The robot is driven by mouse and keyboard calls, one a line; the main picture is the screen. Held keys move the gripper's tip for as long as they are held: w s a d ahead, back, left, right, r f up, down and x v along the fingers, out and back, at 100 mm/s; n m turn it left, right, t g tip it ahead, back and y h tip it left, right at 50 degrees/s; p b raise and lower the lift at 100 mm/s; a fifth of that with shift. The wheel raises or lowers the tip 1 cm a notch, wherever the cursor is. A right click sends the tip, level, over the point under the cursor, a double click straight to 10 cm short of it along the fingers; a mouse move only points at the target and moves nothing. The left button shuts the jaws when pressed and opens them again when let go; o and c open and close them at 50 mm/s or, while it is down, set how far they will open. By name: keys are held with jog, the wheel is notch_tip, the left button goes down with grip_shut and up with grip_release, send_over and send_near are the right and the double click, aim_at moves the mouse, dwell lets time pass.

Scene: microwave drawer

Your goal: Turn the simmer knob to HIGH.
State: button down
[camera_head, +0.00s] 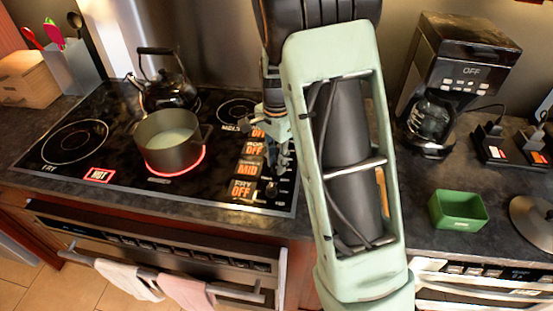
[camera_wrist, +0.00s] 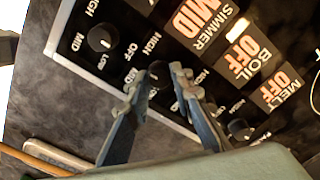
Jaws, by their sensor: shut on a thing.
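The simmer knob (camera_wrist: 158,72) is a small dark knob on the black stove panel, partly hidden between the fingertips of my gripper (camera_wrist: 163,78) in the wrist view. My gripper is shut on it, one finger on each side. The simmer display (camera_wrist: 198,18) reads MID in lit orange; it also shows in the head view (camera_head: 247,168). In the head view my gripper (camera_head: 276,145) is over the right side of the stove, partly hidden by my arm, and the knob cannot be made out there.
Another knob (camera_wrist: 101,38) sits left of the gripper and one (camera_wrist: 240,129) to its right. The boil (camera_wrist: 241,50) and melt (camera_wrist: 277,90) displays read OFF. A pot (camera_head: 170,142) stands on a glowing burner; a kettle (camera_head: 165,82) is behind. A green box (camera_head: 458,210) lies right.

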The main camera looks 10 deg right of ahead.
jog(key=m+p, duration=0.1)
jog(key=m, duration=0.2)
jog(key=shift+r+m, duration=0.15)
jog(key=shift+m, duration=0.25)
jog(key=shift+m+p, duration=0.9)
jog(key=shift+m, duration=0.8)
jog(key=c, duration=1.7)
grip_release()
notch_tip(320, 180, up, 12)
jog(key=shift+f, duration=0.1)
